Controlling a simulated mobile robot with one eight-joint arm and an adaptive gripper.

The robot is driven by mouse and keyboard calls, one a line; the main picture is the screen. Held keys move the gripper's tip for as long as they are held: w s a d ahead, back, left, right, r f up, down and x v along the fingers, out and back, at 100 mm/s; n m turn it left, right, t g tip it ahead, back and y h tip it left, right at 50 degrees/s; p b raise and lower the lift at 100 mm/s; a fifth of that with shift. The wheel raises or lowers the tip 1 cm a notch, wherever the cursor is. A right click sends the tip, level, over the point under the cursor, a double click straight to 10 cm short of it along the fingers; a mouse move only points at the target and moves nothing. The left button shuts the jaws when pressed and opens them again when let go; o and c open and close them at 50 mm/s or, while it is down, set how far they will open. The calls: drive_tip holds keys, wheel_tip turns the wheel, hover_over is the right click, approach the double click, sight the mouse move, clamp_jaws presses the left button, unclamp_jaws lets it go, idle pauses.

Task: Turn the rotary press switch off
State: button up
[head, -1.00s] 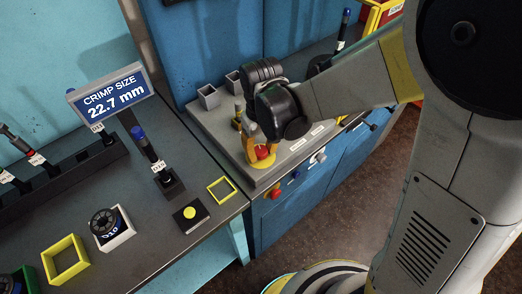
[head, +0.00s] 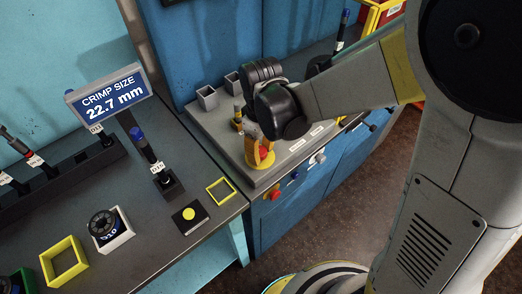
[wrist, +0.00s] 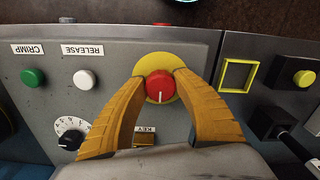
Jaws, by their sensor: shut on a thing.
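The red rotary knob (wrist: 160,84) sits on a round yellow plate (wrist: 160,61) on the grey press panel. A white line on the knob points toward the bottom of the wrist view. My gripper (wrist: 160,77) has one tan finger on each side of the knob and is shut on it. In the head view my gripper (head: 258,146) reaches down over the knob (head: 264,153), which is partly hidden by the fingers.
Green and white buttons labelled CRIMP (wrist: 33,78) and RELEASE (wrist: 84,79), and a black dial (wrist: 71,132), lie left of the fingers. A brass KEY part (wrist: 144,139) is between the fingers. A yellow square frame (wrist: 237,75) is at right.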

sight(261, 151)
drive_tip(key=o, duration=1.2)
wheel_tip(261, 151, up, 12)
drive_tip(key=s+d+r+m+t, duration=0.1)
drive_tip(key=s+d+m+t, duration=0.1)
drive_tip(key=d, duration=0.3)
drive_tip(key=s+d+r+m+t, duration=0.1)
drive_tip(key=s+d+m+t, duration=0.1)
drive_tip(key=s+d+m, duration=0.1)
drive_tip(key=s+d+r+m+t, duration=0.1)
drive_tip(key=s+d+m+t, duration=0.2)
drive_tip(key=d+m, duration=0.2)
drive_tip(key=shift+s+d, duration=0.15)
drive_tip(key=shift+d, duration=1.1)
